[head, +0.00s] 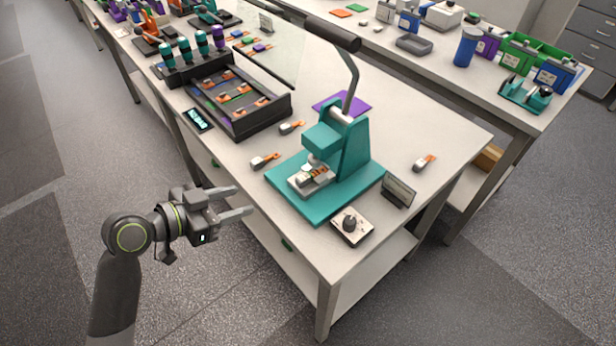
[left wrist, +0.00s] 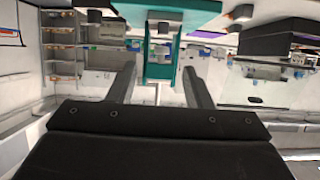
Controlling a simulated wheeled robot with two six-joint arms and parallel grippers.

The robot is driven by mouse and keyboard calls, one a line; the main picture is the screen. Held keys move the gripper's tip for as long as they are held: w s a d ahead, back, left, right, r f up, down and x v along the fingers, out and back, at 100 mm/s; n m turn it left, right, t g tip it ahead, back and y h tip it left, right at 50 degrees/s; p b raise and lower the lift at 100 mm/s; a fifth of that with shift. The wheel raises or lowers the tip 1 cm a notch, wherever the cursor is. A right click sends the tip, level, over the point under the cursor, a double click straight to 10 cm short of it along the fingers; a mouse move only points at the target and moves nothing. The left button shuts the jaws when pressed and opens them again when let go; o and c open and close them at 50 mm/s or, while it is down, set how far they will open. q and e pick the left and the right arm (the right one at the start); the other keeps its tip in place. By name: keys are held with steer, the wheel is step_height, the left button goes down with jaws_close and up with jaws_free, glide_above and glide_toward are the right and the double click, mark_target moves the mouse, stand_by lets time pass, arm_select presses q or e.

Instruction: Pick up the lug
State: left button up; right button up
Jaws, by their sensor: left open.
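Several small lugs with orange and grey metal parts lie on the near table. One lug (head: 265,161) is left of the teal press (head: 345,150), another lug (head: 291,127) is behind it, and a third lug (head: 425,162) lies to the right. An orange and metal piece (head: 318,170) sits in the press. My left gripper (head: 244,200) is open and empty, off the table's left edge and apart from every lug. In the left wrist view its fingers (left wrist: 158,70) stand spread, with the teal press (left wrist: 170,14) beyond them. My right gripper is not in view.
A black tray (head: 285,107) with orange pieces, a small dark screen (head: 197,120), a knob box (head: 351,227) and a small display (head: 398,191) stand on the table. A clear panel (head: 268,45) rises behind. Bare tabletop (head: 450,140) shows at the right.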

arm_select(q)
steer(key=p, duration=0.3)
glide_toward(297, 181)
steer(key=x, duration=0.4)
steer(key=shift+s+d, duration=0.2)
steer(key=shift+d, duration=0.2)
steer(key=shift+w+d+f+p, duration=0.1)
steer(key=shift+w+d+p, duration=0.2)
steer(key=shift+w+p, duration=0.15)
steer(key=p+x, duration=0.1)
steer(key=x, duration=0.2)
steer(key=shift+w+f, duration=0.25)
steer(key=shift+w, duration=0.1)
steer(key=shift+w+d+f, duration=0.15)
steer(key=shift+d+f, duration=0.05)
steer(key=shift+d, duration=0.05)
steer(key=shift+c, duration=0.4)
jaws_close()
